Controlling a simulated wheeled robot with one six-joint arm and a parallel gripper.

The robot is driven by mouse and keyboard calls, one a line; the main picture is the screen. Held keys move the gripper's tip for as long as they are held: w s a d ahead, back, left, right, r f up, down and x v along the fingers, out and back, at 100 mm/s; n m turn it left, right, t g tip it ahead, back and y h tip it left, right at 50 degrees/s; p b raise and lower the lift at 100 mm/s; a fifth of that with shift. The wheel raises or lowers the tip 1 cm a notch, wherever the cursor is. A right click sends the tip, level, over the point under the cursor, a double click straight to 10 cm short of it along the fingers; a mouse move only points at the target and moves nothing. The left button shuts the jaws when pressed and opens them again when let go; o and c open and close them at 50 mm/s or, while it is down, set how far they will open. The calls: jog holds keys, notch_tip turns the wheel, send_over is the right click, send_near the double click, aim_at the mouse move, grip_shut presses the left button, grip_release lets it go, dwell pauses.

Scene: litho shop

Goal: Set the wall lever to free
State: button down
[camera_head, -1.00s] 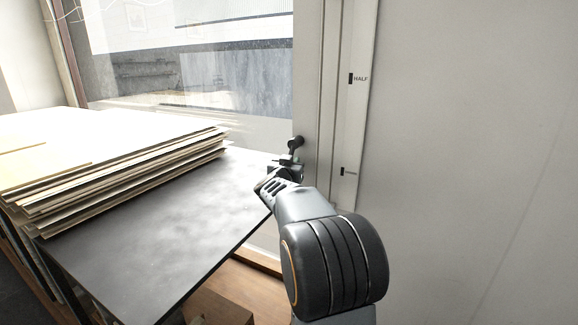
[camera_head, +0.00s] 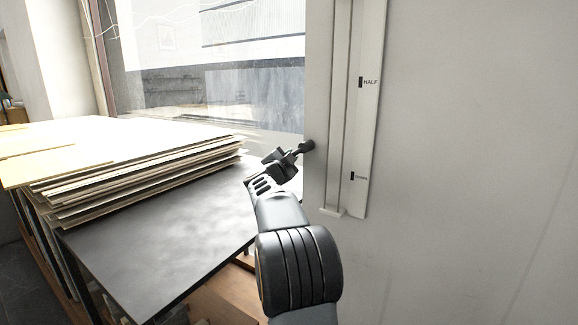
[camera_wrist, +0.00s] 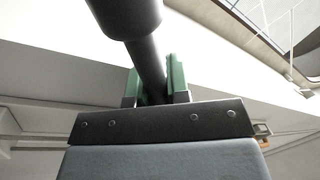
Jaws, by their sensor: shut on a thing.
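The wall lever (camera_head: 306,147) is a black rod with a thick round end, beside the white frame at the window's edge. In the wrist view the lever (camera_wrist: 147,58) runs between the two green finger pads. My gripper (camera_head: 287,157) is shut on its rod, and it also fills the lower wrist view (camera_wrist: 155,88). A white scale strip (camera_head: 366,120) on the wall to the right carries a mark reading HALF and a lower mark too small to read. No word for free is legible.
A dark-topped table (camera_head: 165,235) stands left of my arm, with a stack of pale boards (camera_head: 130,180) on it. A window (camera_head: 215,70) lies behind. The wall (camera_head: 470,150) at the right is bare.

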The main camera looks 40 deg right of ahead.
jog(key=shift+w+a+r+m+g+h+b, duration=0.15)
jog(key=shift+r+m+g, duration=0.2)
jog(key=shift+m, duration=0.6)
jog(key=shift+w+d+r+m+g+h+b, duration=0.15)
jog(key=shift+r+m, duration=0.35)
jog(key=shift+m, duration=0.5)
jog(key=shift+w+a+r+m+g+h, duration=0.15)
jog(key=shift+r+m, duration=0.25)
jog(key=shift+m, duration=0.55)
jog(key=c, duration=1.1)
grip_release()
jog(key=b+v, duration=0.3)
jog(key=v, duration=1)
jog(key=shift+a, duration=0.35)
